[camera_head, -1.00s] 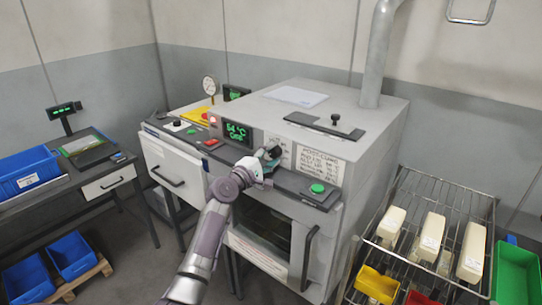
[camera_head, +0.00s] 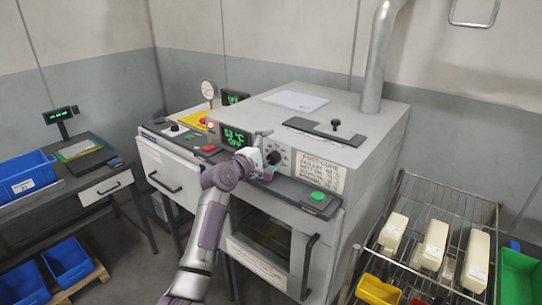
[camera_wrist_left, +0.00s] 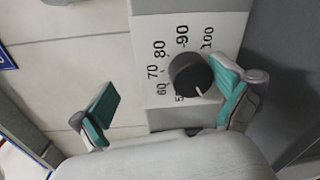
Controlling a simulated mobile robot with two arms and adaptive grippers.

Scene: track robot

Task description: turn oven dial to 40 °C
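The oven dial (camera_head: 273,157) is a black round knob on the oven's front panel. In the left wrist view the dial (camera_wrist_left: 192,74) sits on a white scale with numbers from 60 to 100 readable; its white pointer line points down, near a partly hidden number starting with 5. My left gripper (camera_head: 256,158) is just left of the dial in the head view. In the wrist view its teal fingers (camera_wrist_left: 165,92) are wide apart and empty; the right finger is against or very close to the dial. The green display (camera_head: 237,137) appears to read 53 °C. My right gripper is not in view.
The grey oven (camera_head: 345,165) has a door handle (camera_head: 309,265) below and a green button (camera_head: 317,196) right of the dial. A red button (camera_head: 208,149) is left. A wire rack (camera_head: 450,205) with pale blocks stands right; a table with a blue bin (camera_head: 27,177) stands left.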

